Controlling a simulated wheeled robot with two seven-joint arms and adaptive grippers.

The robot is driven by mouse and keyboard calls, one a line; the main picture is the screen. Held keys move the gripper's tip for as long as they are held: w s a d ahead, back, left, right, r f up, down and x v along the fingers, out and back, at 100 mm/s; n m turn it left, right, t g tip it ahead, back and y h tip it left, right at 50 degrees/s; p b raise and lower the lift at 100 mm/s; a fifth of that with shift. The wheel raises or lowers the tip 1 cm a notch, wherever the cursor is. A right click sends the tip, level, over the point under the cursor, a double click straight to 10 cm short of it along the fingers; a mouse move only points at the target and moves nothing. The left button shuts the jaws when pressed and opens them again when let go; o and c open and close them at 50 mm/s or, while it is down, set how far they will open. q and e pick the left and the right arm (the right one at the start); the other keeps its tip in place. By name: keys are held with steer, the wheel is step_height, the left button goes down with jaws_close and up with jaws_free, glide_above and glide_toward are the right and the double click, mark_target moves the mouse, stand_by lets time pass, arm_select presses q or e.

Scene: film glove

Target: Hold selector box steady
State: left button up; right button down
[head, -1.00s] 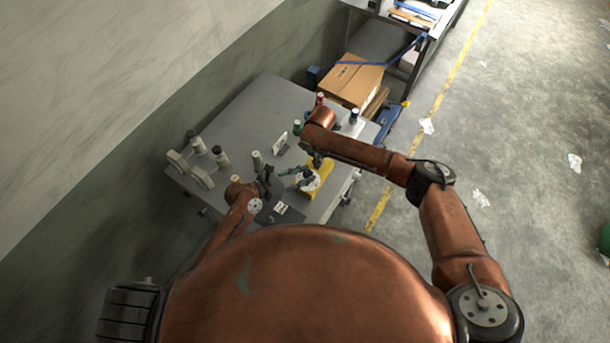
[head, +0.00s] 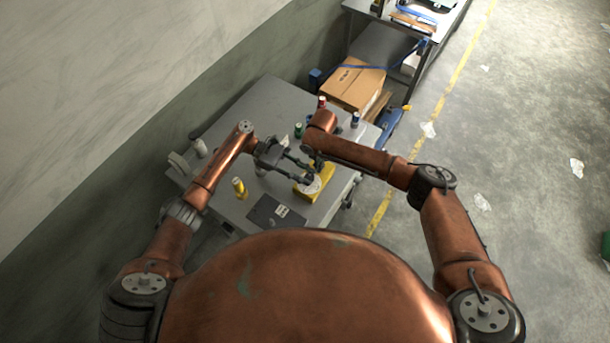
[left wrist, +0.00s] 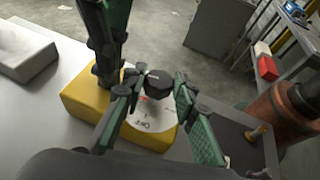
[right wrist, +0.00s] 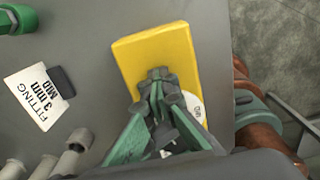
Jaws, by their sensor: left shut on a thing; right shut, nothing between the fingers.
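The selector box is a yellow block (head: 324,182) with a white dial (head: 308,187), near the table's front right. It fills the middle of the right wrist view (right wrist: 150,50). My left gripper (head: 305,174) reaches it from the left; in the left wrist view its fingers are closed around the black knob (left wrist: 158,85) on the dial. My right gripper (head: 318,166) is shut and empty, fingertips pointing down on the box top beside the dial.
Green (head: 298,130), red (head: 321,102) and blue (head: 355,119) spools stand behind. A yellow bottle-like item (head: 240,188) and a dark plate with a label (head: 282,211) are at the front left.

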arm_select(q)
steer(key=shift+w+d+f+m+g+y, duration=0.15)
steer(key=shift+m+g+y, duration=0.2)
steer(key=shift+m+g, duration=0.3)
steer(key=shift+w+a+f+m+g+y, duration=0.15)
steer(key=shift+m+g+y, duration=0.2)
steer(key=shift+m+g, duration=0.3)
steer(key=shift+s+d+m+g, duration=0.15)
steer(key=shift+s+m+g, duration=0.1)
steer(key=shift+m+g, duration=0.05)
steer(key=o, duration=1.2)
steer(key=shift+r, duration=0.2)
steer(key=shift+c, duration=0.2)
steer(key=shift+w, duration=0.1)
steer(key=shift+a+f+n+t, duration=0.15)
steer(key=shift+a+n+t, duration=0.05)
steer(key=shift+n+t, duration=0.3)
